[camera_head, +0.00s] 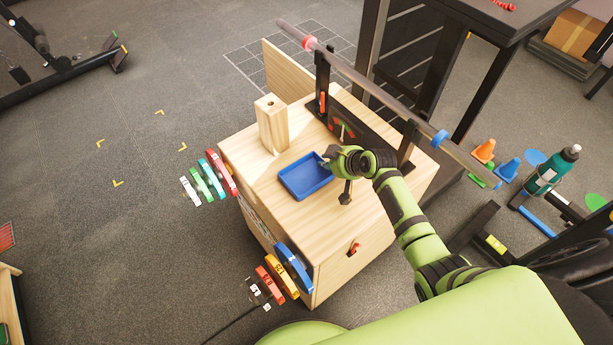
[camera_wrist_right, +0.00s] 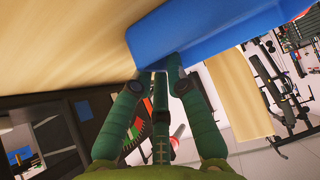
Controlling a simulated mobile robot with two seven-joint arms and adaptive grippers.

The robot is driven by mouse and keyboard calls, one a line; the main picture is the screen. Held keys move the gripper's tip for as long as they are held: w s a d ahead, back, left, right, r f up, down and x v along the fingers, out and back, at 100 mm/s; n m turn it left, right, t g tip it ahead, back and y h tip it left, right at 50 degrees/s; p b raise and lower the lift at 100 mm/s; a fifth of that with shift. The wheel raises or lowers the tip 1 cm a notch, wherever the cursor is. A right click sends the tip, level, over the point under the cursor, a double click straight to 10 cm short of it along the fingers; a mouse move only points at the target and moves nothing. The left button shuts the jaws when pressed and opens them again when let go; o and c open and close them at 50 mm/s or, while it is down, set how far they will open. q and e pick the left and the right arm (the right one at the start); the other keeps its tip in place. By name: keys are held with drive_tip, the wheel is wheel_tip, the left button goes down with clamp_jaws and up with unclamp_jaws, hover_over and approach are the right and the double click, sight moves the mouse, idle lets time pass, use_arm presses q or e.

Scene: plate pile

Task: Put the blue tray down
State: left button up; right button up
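The blue tray (camera_head: 304,180) is a shallow rectangular tray, empty inside, over the top of the wooden box (camera_head: 262,185). I cannot tell whether it touches the wood or hangs slightly above. My right gripper (camera_head: 329,161) is at the tray's upper right edge. In the right wrist view the fingers of my right gripper (camera_wrist_right: 158,70) come together on the rim of the blue tray (camera_wrist_right: 200,30), so it looks shut on it. The fingertips are partly hidden by the tray. My left gripper is not in view.
A wooden block (camera_head: 271,125) stands on the box behind the tray. A barbell-like bar (camera_head: 375,88) on black posts crosses the box's back. Coloured plates hang at the left side (camera_head: 215,172) and front (camera_head: 280,275). Bare wood lies in front of the tray.

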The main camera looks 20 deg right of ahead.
drive_tip(key=shift+w+f, duration=0.1)
clamp_jaws()
